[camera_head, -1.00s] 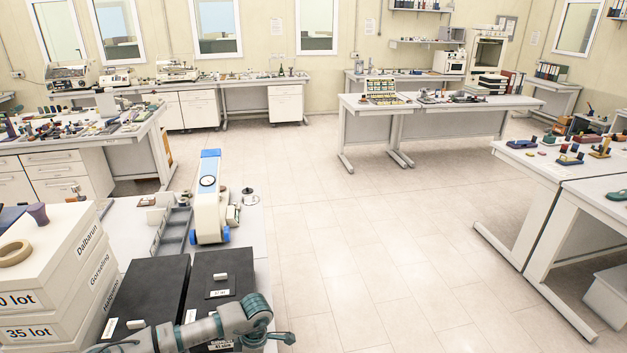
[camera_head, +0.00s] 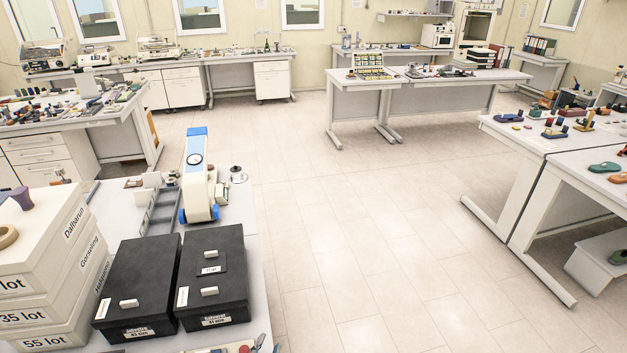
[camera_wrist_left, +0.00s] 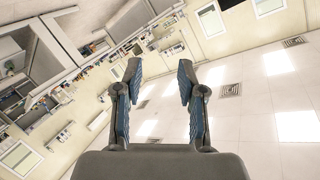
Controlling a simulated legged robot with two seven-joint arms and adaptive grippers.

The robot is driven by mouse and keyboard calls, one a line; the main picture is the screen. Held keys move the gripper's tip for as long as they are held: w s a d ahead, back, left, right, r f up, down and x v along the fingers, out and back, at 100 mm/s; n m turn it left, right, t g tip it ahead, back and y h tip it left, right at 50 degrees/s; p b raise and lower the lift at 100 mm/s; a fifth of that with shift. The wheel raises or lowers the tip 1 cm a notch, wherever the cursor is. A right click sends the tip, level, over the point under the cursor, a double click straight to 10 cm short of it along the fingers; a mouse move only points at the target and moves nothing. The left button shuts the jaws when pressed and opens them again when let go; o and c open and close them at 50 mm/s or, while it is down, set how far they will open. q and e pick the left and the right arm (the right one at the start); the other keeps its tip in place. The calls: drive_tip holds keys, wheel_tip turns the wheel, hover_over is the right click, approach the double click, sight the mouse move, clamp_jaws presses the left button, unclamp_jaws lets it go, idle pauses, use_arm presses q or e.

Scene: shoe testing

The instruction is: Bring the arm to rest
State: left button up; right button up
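My left gripper (camera_wrist_left: 159,75) shows in the left wrist view with its two fingers spread apart. Nothing is between the fingers. The wrist view is tilted and looks out over the room, with pale floor, wall and distant benches behind the fingers. In the head view the left arm no longer lies across the black boxes; small coloured pieces at the bottom edge are too cut off to tell clearly. My right gripper is in neither view.
Two black lidded boxes (camera_head: 137,285) (camera_head: 212,282) stand on the near table beside stacked white lot boxes (camera_head: 45,265). A white and blue testing device (camera_head: 197,178) stands behind them. Benches line the room. The floor (camera_head: 330,220) to the right is open.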

use_arm(q)
drive_tip(key=s+a+f+n+g+y, duration=0.1)
drive_tip(key=s+a+f+n+g, duration=0.2)
drive_tip(key=s+a+f+g, duration=0.65)
drive_tip(key=s+f+n+g+y, duration=0.1)
drive_tip(key=s+f+n+g, duration=0.15)
drive_tip(key=s+f, duration=0.95)
drive_tip(key=f, duration=0.9)
drive_tip(key=s+f, duration=0.3)
drive_tip(key=f, duration=0.7)
drive_tip(key=s+a+f+g+b, duration=0.1)
drive_tip(key=s+a+f, duration=0.2)
drive_tip(key=s+f, duration=1.4)
drive_tip(key=shift+s+f+g, duration=0.4)
drive_tip(key=shift+f, duration=0.5)
drive_tip(key=shift+n, duration=0.25)
